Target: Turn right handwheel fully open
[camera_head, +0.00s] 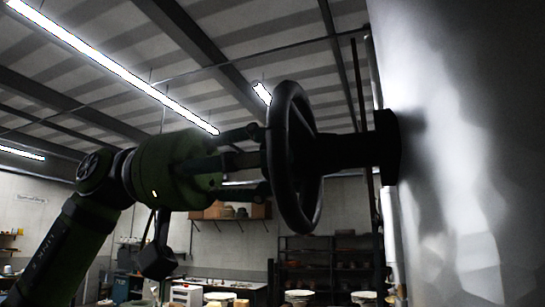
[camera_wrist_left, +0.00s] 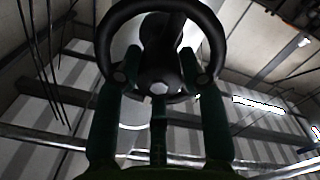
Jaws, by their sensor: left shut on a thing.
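A black handwheel (camera_head: 308,157) sits on a dark stem that sticks out from a flange on a pale metal surface at the right of the head view. My left gripper (camera_head: 258,160) comes in from the left and its fingers meet the wheel's near face. In the left wrist view the wheel's ring (camera_wrist_left: 107,28) fills the upper middle, with a hub and bolt at its centre. The left gripper (camera_wrist_left: 160,82) is shut on the wheel's inner part, fingers on both sides of the hub. Exact finger contact is dark and hard to see. My right gripper is not in view.
The pale metal body (camera_head: 470,150) stands close at the right, beside the wheel. Dark shelving (camera_head: 325,262) and tables with stacked items are far behind. Free air lies below the wheel and around my left arm.

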